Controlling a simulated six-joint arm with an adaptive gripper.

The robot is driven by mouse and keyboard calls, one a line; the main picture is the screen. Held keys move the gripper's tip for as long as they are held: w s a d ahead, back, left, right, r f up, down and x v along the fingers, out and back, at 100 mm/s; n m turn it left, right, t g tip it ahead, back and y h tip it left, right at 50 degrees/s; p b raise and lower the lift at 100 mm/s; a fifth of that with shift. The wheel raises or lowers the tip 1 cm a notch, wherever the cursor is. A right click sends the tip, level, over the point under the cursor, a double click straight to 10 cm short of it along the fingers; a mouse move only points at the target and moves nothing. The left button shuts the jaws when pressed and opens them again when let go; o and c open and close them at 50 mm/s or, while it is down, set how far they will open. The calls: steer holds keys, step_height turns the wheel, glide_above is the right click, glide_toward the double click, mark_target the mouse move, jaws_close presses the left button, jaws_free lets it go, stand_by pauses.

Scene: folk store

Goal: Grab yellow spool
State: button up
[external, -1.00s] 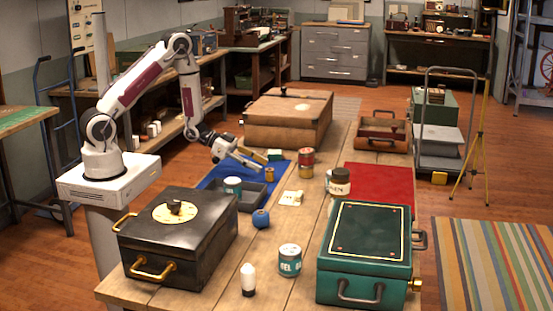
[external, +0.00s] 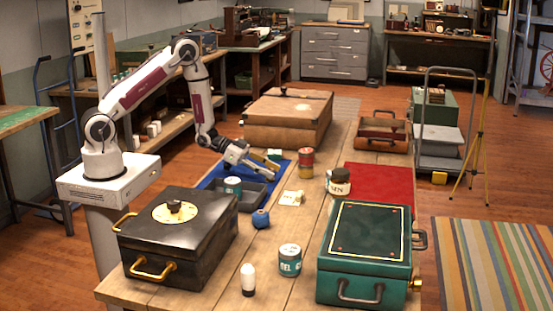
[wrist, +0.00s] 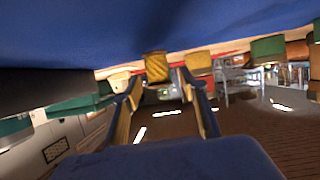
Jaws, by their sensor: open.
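The yellow spool (wrist: 157,67) shows in the wrist view between and just beyond my fingertips, with ribbed yellow thread. The wrist view looks upside down, with the blue mat (wrist: 150,25) along its top. My gripper (wrist: 161,76) is open, one finger on each side of the spool; I cannot tell whether either touches it. In the external view my gripper (external: 268,165) is low over the blue mat (external: 211,184), pointing right, and mostly hides the spool.
Stacked tins (external: 306,161) stand to the right, and a blue yarn ball (external: 260,219) lies in front.

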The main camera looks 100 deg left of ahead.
mark_target(270, 181)
stand_by(0.5)
steer(key=c, duration=0.9)
steer(key=shift+r, duration=0.1)
step_height(270, 181, up, 10)
stand_by(0.5)
stand_by(0.5)
